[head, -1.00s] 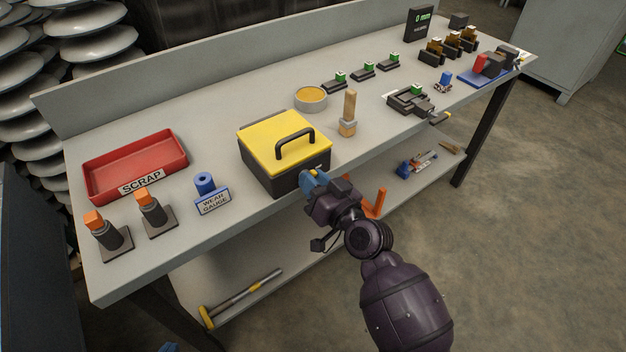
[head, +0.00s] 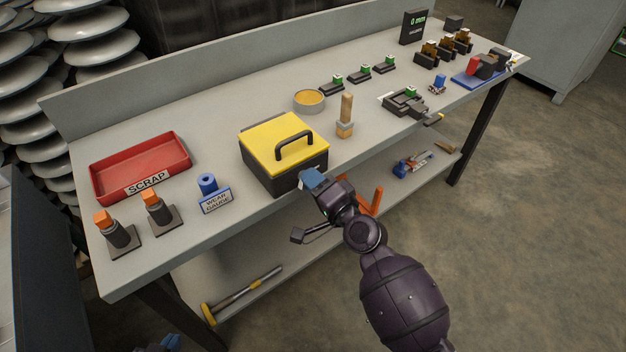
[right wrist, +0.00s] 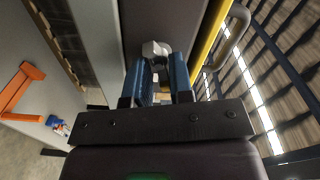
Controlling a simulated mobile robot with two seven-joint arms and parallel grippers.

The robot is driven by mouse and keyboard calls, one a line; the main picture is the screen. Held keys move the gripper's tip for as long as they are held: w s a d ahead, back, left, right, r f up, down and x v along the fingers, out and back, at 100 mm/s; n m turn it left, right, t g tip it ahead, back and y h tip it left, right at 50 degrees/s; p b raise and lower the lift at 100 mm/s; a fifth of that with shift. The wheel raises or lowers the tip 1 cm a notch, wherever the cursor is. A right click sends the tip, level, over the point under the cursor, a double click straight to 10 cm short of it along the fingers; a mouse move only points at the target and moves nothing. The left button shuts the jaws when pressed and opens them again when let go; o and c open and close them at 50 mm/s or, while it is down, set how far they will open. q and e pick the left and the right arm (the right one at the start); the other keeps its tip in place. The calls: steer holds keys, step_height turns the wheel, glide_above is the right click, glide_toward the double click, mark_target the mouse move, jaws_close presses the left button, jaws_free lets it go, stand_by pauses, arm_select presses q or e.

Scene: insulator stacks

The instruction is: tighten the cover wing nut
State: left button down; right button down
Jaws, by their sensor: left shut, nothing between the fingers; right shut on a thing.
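The black box with a yellow cover (head: 284,138) and black handle stands at the bench's front edge, its cover down. My right gripper (head: 308,178) is at the box's front right side. In the right wrist view, its blue fingers (right wrist: 160,72) are shut on the pale metal wing nut (right wrist: 155,49), against the dark box wall. The wing nut is hidden by the gripper in the head view. My left gripper (head: 160,345) shows only in part at the bottom edge of the head view, low and away from the box, shut and empty.
A wear gauge (head: 216,200) and the red scrap tray (head: 140,170) stand left of the box. A wooden-handled brush (head: 345,118) and a round tin (head: 309,100) stand right of and behind it. An orange part (head: 373,200) is below the right gripper.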

steer(key=shift+m, duration=0.3)
stand_by(1.0)
steer(key=c, duration=1.2)
jaws_free()
steer(key=v, duration=1)
steer(key=shift+s+d, duration=0.2)
steer(key=shift+s, duration=0.15)
steer(key=shift+o, duration=0.5)
